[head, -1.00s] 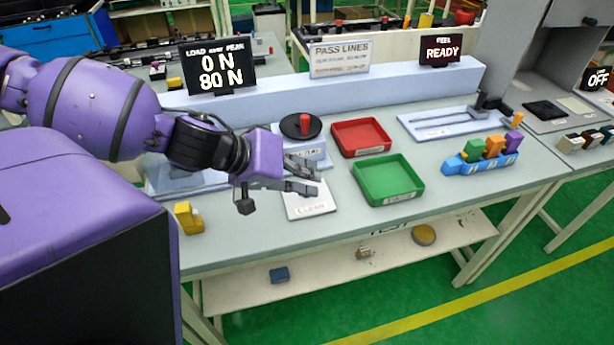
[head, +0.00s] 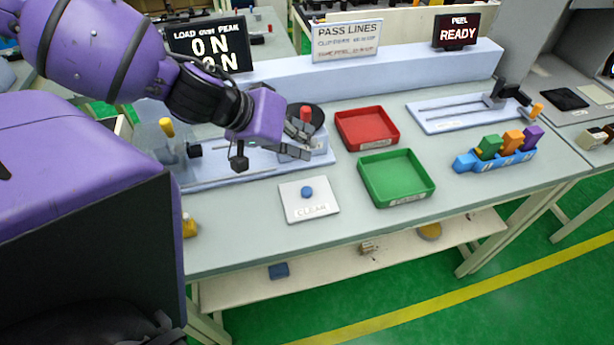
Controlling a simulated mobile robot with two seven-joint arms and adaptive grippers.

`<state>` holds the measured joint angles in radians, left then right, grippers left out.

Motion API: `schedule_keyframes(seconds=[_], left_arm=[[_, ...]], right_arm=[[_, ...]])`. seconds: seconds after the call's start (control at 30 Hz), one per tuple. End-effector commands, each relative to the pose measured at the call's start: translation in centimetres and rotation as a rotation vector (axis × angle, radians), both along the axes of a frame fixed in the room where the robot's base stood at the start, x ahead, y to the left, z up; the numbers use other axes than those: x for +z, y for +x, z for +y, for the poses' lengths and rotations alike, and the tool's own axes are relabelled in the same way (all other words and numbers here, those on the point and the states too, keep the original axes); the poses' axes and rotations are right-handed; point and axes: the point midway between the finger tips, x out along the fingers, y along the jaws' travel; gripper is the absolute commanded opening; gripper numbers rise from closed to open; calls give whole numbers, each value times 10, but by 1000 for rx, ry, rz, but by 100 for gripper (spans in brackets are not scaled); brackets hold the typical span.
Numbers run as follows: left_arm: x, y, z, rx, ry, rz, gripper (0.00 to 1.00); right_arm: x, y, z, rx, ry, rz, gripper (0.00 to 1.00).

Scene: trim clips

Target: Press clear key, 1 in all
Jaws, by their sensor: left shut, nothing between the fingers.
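The clear key is a round blue button (head: 307,191) on a white plate marked CLEAR (head: 310,212), at the front of the bench. It is fully in view. My left gripper (head: 305,153) is shut and empty. It hangs behind the clear key in the picture, in front of a dark round disc with a red knob (head: 306,114), and is apart from the key. My right gripper is not in view.
A red tray (head: 366,128) and a green tray (head: 397,178) lie right of the key. A blue holder with coloured clips (head: 498,150) and a slide fixture (head: 468,113) stand further right.

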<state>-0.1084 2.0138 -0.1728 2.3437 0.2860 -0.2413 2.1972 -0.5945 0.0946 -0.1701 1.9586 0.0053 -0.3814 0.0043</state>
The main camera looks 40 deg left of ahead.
Motion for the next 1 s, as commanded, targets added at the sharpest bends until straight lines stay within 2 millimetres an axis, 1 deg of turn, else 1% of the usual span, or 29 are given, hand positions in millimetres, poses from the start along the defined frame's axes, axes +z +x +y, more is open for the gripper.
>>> schedule_keyframes(seconds=[0.1,0.3,0.5,0.7,1.0], left_arm=[[-15,-1,0,2,-3,8,0],[-46,-1,0,1,-4,11,0],[-71,-1,0,3,-3,8,0],[-84,0,0,2,-3,4,0],[-86,0,0,0,-1,1,0]], right_arm=[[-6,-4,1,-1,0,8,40],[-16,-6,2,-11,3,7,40],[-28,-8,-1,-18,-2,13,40],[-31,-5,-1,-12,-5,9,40],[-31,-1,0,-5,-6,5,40]])
